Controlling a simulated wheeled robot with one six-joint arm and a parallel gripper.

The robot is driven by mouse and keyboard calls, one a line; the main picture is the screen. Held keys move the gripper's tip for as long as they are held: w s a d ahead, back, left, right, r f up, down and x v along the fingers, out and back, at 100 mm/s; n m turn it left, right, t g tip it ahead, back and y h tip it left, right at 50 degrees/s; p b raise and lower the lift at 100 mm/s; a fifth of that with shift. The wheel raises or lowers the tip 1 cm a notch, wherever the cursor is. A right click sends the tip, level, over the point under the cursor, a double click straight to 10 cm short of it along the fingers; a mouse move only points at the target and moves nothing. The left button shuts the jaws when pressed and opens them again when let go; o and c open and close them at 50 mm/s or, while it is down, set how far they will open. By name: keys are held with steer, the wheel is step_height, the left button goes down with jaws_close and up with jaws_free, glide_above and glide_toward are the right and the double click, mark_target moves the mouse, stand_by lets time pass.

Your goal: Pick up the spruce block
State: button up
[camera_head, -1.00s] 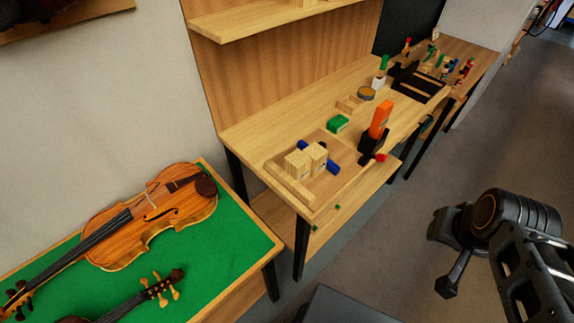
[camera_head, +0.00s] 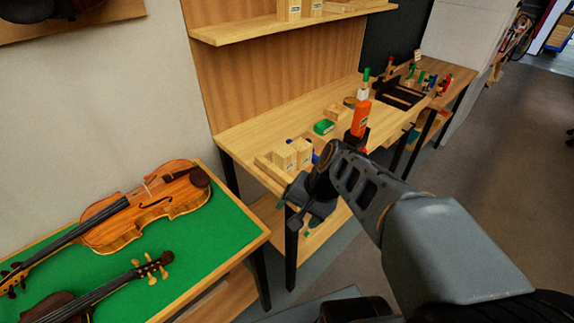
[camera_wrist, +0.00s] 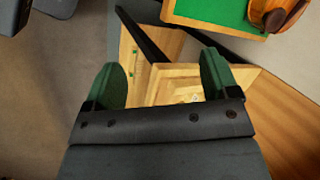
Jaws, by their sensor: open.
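Two pale wood blocks stand side by side near the front left corner of the bench in the head view: a left block (camera_head: 284,157) and a right block (camera_head: 302,151). I cannot tell which is the spruce block. My gripper (camera_head: 302,192) is in front of the blocks, by the bench's front edge, and appears apart from them. In the wrist view my gripper (camera_wrist: 160,80) is open, its green fingers spread over the bench corner with nothing held between them. The gripper body hides much of the bench there.
A shelf (camera_head: 260,27) hangs above. A green-topped table (camera_head: 215,222) with a violin (camera_head: 150,207) is at the left. Open floor lies right.

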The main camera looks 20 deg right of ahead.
steer(key=shift+o, duration=1)
steer(key=w+d+f+m+t+y+b, duration=0.2)
steer(key=w+f+m+y+b, duration=0.2)
steer(key=m, duration=0.3)
steer(key=shift+w+f+m, duration=0.35)
steer(key=shift+f+m, duration=0.05)
steer(key=shift+f, duration=0.2)
steer(key=m+t+b, duration=0.7)
steer(key=m+t, duration=0.4)
steer(key=m, duration=0.4)
glide_toward(307, 154)
steer(key=shift+w+a+f+m+t+h, duration=0.2)
steer(key=shift+w+a, duration=0.25)
steer(key=shift+w, duration=0.15)
steer(key=shift+w+a+f+m+t+h, duration=0.2)
steer(key=shift+w+a, duration=0.25)
steer(key=shift+w, duration=0.1)
steer(key=shift+x, duration=3.1)
steer(key=shift+r, duration=0.15)
steer(key=shift+c, duration=0.3)
steer(key=c, duration=1)
step_height(307, 154, up, 10)
steer(key=shift+r+p, duration=0.1)
steer(key=shift+p, duration=0.9)
